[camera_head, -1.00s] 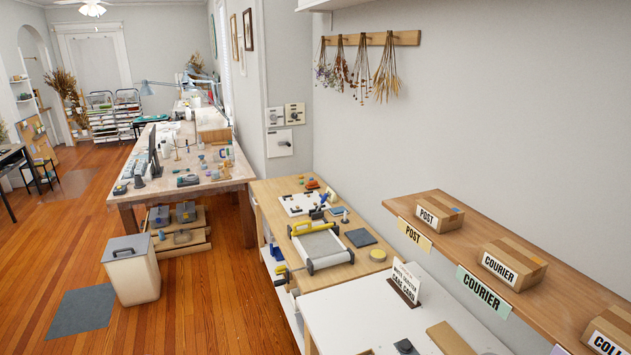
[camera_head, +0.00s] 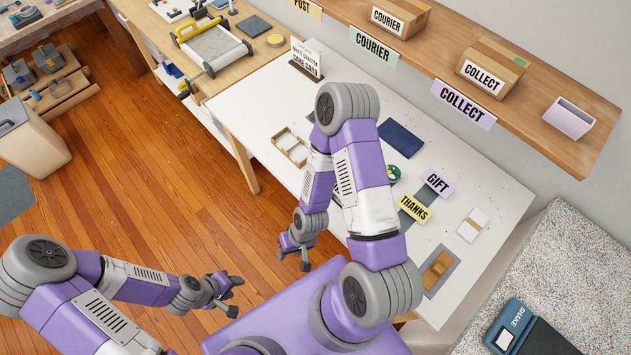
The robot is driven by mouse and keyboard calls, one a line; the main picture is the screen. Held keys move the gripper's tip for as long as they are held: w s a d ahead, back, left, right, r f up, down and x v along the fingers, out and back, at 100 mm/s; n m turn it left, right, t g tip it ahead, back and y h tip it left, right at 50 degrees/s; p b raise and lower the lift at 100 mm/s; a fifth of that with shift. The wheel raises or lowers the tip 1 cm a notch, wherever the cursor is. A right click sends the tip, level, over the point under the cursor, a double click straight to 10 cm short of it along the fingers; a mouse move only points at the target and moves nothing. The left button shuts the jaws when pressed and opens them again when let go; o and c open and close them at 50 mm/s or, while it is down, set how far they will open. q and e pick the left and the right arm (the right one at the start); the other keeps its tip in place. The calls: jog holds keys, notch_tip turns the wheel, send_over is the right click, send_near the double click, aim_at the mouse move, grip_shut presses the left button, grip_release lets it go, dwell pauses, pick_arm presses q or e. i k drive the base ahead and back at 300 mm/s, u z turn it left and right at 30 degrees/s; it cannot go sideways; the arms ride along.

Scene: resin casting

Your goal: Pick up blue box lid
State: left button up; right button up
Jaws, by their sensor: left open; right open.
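A dark blue flat rectangular piece (camera_head: 401,138), which looks like the blue box lid, lies on the white table (camera_head: 262,105) behind my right arm. Its lower left edge is close to or partly behind that arm. My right gripper (camera_head: 293,260) hangs open and empty off the table's front edge, well to the lower left of the blue piece. My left gripper (camera_head: 235,296) is open and empty above the wooden floor, further left and far from the blue piece.
A shallow open box (camera_head: 292,146) sits left of my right arm. GIFT (camera_head: 438,184) and THANKS (camera_head: 414,208) signs stand right of it. A shelf (camera_head: 556,118) with parcels overhangs the table's back. A tray (camera_head: 441,270) lies at the near right.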

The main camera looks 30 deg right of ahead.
aim_at(397, 137)
jog(key=u, duration=1.85)
jog(key=i, duration=0.2)
jog(key=z, duration=3.5)
